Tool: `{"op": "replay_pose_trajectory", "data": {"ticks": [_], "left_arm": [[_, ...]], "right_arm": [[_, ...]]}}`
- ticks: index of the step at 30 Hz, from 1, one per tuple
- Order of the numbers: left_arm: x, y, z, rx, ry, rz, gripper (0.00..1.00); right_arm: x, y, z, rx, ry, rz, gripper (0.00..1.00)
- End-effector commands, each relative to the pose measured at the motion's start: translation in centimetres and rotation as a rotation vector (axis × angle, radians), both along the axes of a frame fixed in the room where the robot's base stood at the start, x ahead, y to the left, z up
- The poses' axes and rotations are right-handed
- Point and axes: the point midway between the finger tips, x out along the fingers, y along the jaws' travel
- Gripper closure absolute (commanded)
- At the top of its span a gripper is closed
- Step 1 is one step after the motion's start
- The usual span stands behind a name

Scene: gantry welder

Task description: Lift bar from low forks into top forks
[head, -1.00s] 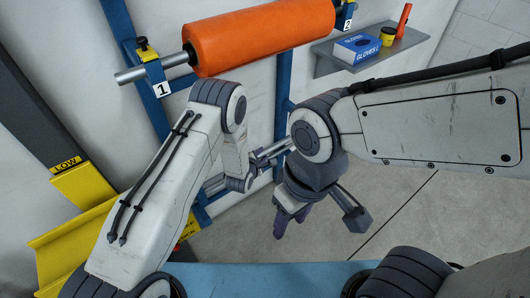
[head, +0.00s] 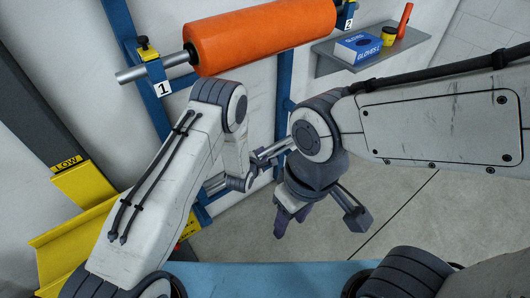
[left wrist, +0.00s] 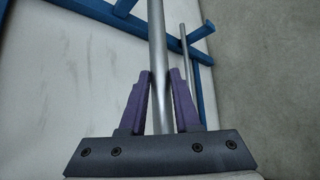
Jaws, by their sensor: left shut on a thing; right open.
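A grey metal bar (left wrist: 157,35) runs up the left wrist view, between the purple fingers of my left gripper (left wrist: 160,88), which is shut on it. In the head view a short length of bar (head: 215,185) shows low beside my left arm, whose fingers are hidden there. The upper forks, marked 1 (head: 155,78) and 2 (head: 347,16), are on blue uprights and carry a shaft with an orange roll (head: 262,38). The low forks are not clearly seen. My right gripper (head: 290,222) is open and empty, lower down, above the floor.
A yellow tray-like part (head: 70,245) stands at left below a LOW label. A thinner rod (left wrist: 186,60) runs beside the bar. Floor at right is clear.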

Motion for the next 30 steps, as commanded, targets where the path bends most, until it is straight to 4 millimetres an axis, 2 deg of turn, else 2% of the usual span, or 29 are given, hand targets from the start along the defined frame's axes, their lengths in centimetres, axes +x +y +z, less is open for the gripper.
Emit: {"op": "replay_pose_trajectory", "data": {"ticks": [8, 16, 30], "left_arm": [[0.1, -0.1, 0.8, -0.002, -0.005, 0.0, 1.0], [0.2, -0.1, 4.3, -0.003, -0.009, 0.0, 1.0], [-5.7, -7.0, 9.5, -0.004, -0.007, -0.005, 1.0]], "right_arm": [[0.0, 0.0, -0.1, 0.0, 0.0, 0.0, 0.5], [0.0, 0.0, -0.7, 0.0, 0.0, 0.0, 0.5], [0.0, 0.0, -2.0, 0.0, 0.0, 0.0, 0.5]]}}
